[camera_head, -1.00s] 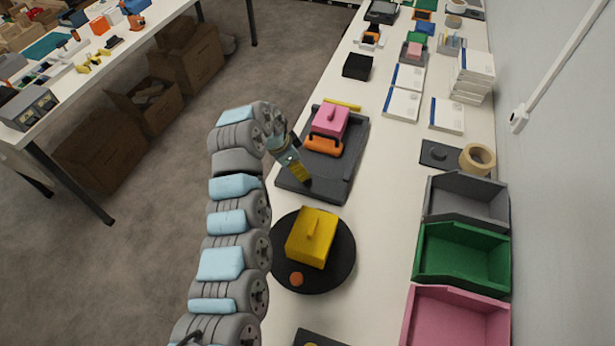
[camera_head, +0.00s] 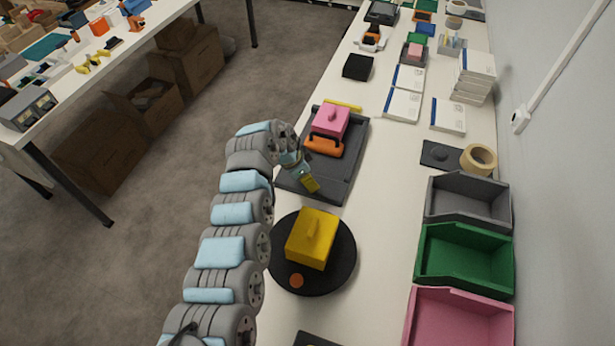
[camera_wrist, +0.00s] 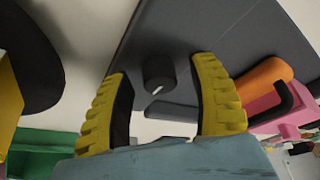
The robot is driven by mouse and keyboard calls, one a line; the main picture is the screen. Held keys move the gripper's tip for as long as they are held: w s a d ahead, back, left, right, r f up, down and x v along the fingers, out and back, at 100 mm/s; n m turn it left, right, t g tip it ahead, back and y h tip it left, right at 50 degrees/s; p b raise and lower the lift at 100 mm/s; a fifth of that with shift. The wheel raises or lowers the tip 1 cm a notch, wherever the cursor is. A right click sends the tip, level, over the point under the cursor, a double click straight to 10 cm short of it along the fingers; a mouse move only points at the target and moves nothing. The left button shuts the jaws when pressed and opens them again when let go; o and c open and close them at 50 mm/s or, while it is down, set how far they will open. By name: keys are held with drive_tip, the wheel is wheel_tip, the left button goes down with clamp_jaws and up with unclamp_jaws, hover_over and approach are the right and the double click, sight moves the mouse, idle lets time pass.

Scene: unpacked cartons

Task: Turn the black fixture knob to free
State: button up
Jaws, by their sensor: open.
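The black fixture knob (camera_wrist: 157,72) is a short dark cylinder with a white mark on its face, on the dark grey fixture board (camera_wrist: 205,30). In the head view the same board (camera_head: 345,178) lies on the white table, and I cannot make out the knob there. My gripper (camera_head: 311,184) is over the board's near end. In the wrist view my gripper (camera_wrist: 160,80) has its two yellow fingers spread and empty. The knob appears between the fingertips and a little beyond them; I see no contact.
A pink block (camera_head: 330,120) and an orange handle (camera_head: 324,145) sit on the board's far part. A yellow block (camera_head: 311,245) stands on a black round plate (camera_head: 343,262) nearer the camera. Grey, green and pink bins line the right side. Bare table lies right of the board.

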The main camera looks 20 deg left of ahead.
clamp_jaws()
